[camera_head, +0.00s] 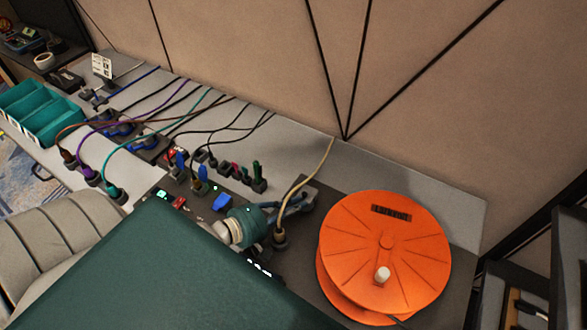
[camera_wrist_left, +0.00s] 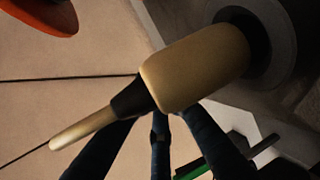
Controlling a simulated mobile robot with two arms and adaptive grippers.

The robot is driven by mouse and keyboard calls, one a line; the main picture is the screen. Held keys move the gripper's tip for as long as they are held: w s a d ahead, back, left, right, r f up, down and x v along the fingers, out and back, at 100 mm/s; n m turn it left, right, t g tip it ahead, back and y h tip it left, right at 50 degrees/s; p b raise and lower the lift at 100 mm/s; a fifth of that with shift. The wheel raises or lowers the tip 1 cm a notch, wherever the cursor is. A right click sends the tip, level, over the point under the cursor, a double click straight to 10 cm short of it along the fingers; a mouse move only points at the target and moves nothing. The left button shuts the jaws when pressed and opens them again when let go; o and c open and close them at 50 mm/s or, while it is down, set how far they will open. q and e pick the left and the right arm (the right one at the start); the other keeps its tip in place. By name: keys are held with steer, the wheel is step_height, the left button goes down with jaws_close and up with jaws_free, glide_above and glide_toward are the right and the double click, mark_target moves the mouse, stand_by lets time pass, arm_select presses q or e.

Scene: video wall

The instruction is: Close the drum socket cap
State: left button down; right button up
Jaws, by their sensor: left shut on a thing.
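The orange cable drum (camera_head: 385,250) lies flat at the right end of the bench, with a white knob (camera_head: 382,275) on top. I cannot make out a socket cap on it. My left gripper (camera_head: 293,203) is left of the drum, at a tan cable. In the left wrist view, the dark fingers (camera_wrist_left: 163,118) converge on a tan plug (camera_wrist_left: 195,70) and appear shut on it. The plug's wide end meets a black collar (camera_wrist_left: 268,40) on a grey round part. The drum's edge (camera_wrist_left: 38,14) shows at the top left. My right gripper is not in view.
Several plugs with coloured cables stand along the grey bench (camera_head: 300,150), with a row of small connectors (camera_head: 235,170) behind my wrist. A teal bin (camera_head: 42,110) stands at the far left. The wall panel (camera_head: 250,60) rises behind the bench.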

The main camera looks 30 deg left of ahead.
arm_select(q)
steer(key=shift+s+f+g, duration=0.2)
steer(key=shift+s+f, duration=0.15)
steer(key=shift+f, duration=0.25)
steer(key=shift+s+f+g, duration=0.2)
steer(key=shift+s+f, duration=0.1)
steer(key=shift+f, duration=0.3)
steer(key=c, duration=2)
jaws_free()
steer(key=shift+o, duration=0.3)
steer(key=shift+r, duration=0.15)
step_height(320, 180, up, 12)
steer(key=shift+w+d+t, duration=0.25)
steer(key=shift+w+t, duration=0.05)
steer(key=shift+w, duration=0.15)
